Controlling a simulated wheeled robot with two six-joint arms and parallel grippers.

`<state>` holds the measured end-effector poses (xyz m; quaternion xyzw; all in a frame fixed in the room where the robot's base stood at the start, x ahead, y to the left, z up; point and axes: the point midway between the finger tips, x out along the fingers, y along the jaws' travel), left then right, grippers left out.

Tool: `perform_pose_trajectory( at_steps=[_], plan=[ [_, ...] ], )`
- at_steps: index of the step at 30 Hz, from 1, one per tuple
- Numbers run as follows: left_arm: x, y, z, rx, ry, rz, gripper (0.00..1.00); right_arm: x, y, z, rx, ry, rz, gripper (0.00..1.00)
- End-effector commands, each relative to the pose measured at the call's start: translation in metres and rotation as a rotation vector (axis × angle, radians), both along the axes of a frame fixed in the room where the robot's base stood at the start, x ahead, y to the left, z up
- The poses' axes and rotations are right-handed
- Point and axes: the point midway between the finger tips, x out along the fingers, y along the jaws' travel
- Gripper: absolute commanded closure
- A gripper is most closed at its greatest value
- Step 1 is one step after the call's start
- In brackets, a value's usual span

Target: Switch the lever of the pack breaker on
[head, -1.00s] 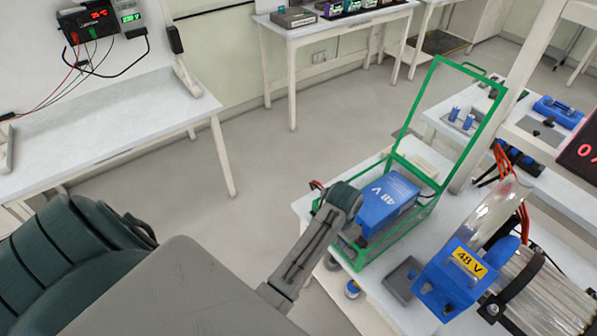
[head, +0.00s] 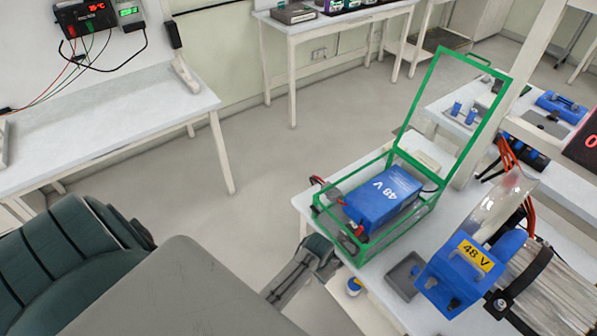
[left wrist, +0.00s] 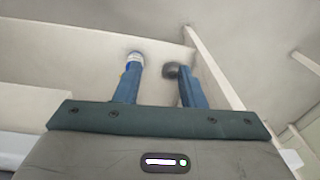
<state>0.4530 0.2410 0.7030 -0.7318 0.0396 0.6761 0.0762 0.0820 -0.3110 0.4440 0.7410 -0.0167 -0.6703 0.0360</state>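The blue 48 V pack (head: 382,197) sits inside a green frame (head: 400,226) with its lid raised, on a white bench. My left arm reaches to the bench's front left corner. The dark green wrist part (head: 318,247) is low beside that corner, and its fingers are hidden in the head view. In the left wrist view my left gripper (left wrist: 158,72) is open with two blue fingers. No breaker lever is clearly identifiable.
A blue box with a yellow 48 V label (head: 460,272) stands at the right front, beside a grey tray (head: 404,277). A blue and white part (head: 353,287) shows under the bench's front edge. Floor (head: 255,160) is clear between the benches.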

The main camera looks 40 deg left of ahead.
Motion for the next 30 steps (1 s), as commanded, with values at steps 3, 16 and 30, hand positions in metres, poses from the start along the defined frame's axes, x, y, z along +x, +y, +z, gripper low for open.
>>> perform_pose_trajectory(
  at_steps=[3,16,30],
  plan=[
    [-0.010,0.002,-0.024,0.001,0.002,0.004,0.64,0.000,0.000,-0.005,0.000,0.000,0.000,1.00],
    [-0.051,0.011,-0.097,0.002,-0.002,0.022,0.64,0.000,-0.001,-0.017,0.000,0.000,0.000,1.00],
    [-0.070,0.015,-0.124,0.002,-0.007,0.031,0.64,0.000,-0.001,-0.021,-0.001,0.000,0.000,1.00]
  ],
)
